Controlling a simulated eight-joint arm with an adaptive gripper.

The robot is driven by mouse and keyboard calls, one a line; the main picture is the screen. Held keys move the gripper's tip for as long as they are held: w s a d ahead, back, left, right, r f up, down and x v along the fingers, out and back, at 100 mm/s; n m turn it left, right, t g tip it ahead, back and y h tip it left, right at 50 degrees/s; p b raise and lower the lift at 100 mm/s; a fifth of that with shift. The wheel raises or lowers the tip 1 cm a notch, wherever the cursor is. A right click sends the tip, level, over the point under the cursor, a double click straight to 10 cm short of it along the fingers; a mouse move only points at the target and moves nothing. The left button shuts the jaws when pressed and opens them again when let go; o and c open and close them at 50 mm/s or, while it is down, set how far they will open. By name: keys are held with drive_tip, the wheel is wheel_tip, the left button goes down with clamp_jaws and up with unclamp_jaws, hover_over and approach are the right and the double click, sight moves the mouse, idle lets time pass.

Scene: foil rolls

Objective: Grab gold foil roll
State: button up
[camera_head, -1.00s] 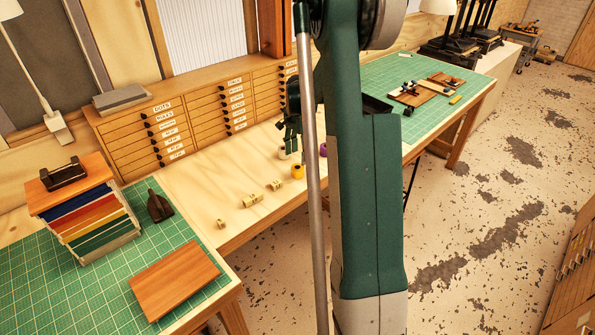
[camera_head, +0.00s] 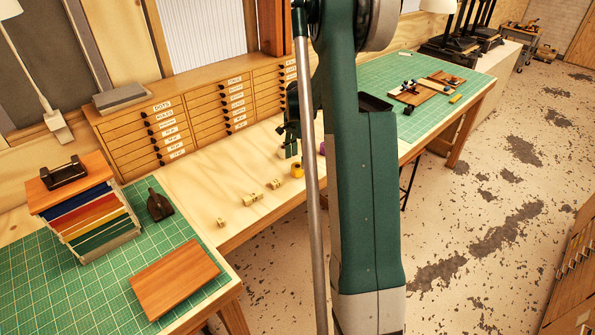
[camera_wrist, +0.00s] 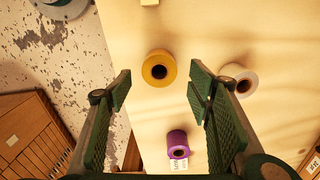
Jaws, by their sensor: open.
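The gold foil roll (camera_wrist: 159,68) stands on end on the pale wooden table, its dark core hole facing the wrist camera. It also shows in the head view (camera_head: 297,170), just in front of my gripper (camera_head: 288,148). In the wrist view, my green gripper (camera_wrist: 160,84) is open and empty, with the gold roll framed between and slightly beyond its fingertips. I see no finger touching the roll. A silver-white roll (camera_wrist: 243,76) is partly behind the right finger. A purple roll (camera_wrist: 177,143) with a white label beside it lies nearer the gripper's base in that view.
Several small brass-coloured pieces (camera_head: 252,199) lie left of the gold roll on the table. A wooden drawer cabinet (camera_head: 165,130) stands along the back. Green cutting mats (camera_head: 100,290) cover the tables at both sides. My arm hides part of the middle.

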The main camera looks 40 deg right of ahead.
sight(297, 166)
drive_tip(key=shift+a+f, duration=0.1)
drive_tip(key=shift+f, duration=2.5)
drive_tip(key=c, duration=1)
